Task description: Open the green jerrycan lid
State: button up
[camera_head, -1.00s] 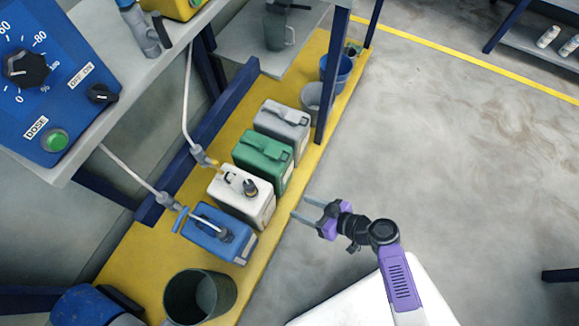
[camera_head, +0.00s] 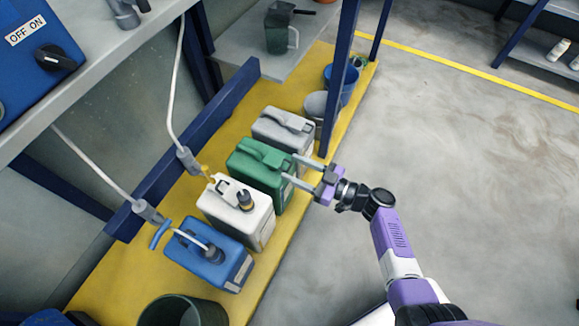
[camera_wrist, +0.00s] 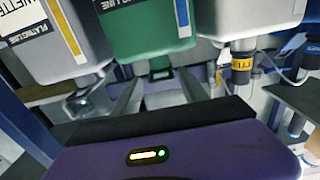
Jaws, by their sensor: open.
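The green jerrycan (camera_head: 260,170) stands upright between the grey jerrycan (camera_head: 283,128) and the white jerrycan (camera_head: 236,210) in the head view. Its raised top handle (camera_head: 264,153) shows, but I cannot make out its lid clearly. My gripper (camera_head: 291,168) is open and empty at the can's right side, fingers pointing at it. I cannot tell whether they touch it. In the wrist view, which looks upside down, the green jerrycan (camera_wrist: 150,28) fills the top middle. A small dark green part (camera_wrist: 160,73) shows beyond and between the fingers (camera_wrist: 157,95).
A blue jerrycan (camera_head: 208,255) with a hose fitting stands nearest on the yellow platform (camera_head: 110,262). A blue rack post (camera_head: 340,80) rises just behind my gripper. Hoses hang from the shelf at left. Buckets (camera_head: 340,82) stand at the back. The floor at right is clear.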

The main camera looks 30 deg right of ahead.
jog(key=shift+x, duration=1.05)
grip_shut()
